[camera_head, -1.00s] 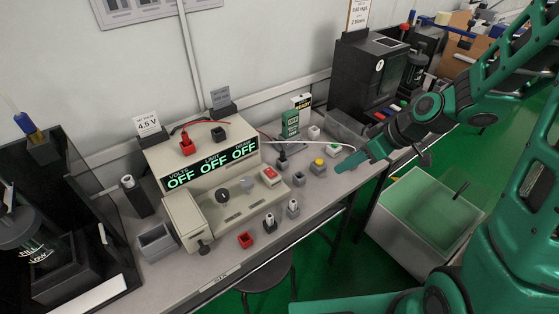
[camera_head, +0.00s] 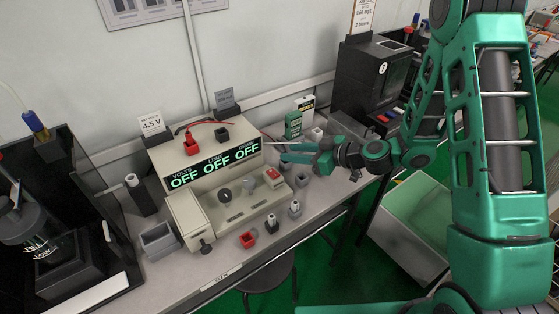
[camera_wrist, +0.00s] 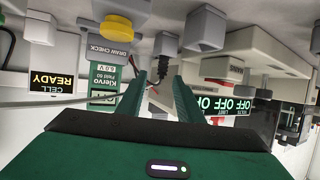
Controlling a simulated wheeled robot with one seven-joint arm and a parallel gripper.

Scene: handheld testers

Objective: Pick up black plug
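The black plug (camera_wrist: 163,70) shows in the upside-down wrist view, beside a grey block (camera_wrist: 164,46), with a thin cable running off to the left. It lies just beyond the gap between my fingertips. My gripper (camera_wrist: 160,84) is open, one finger on each side of that gap, and nothing is clearly held. In the head view my gripper (camera_head: 284,153) is low over the right part of the bench, beside the power supply (camera_head: 207,160). The plug is hidden behind my fingers there. Whether a finger touches it, I cannot tell.
A green Kiervo meter (camera_head: 293,124) stands close behind my gripper. A yellow button (camera_wrist: 117,26) and a grey block (camera_wrist: 205,28) are near in the wrist view. A black machine (camera_head: 367,82) stands right.

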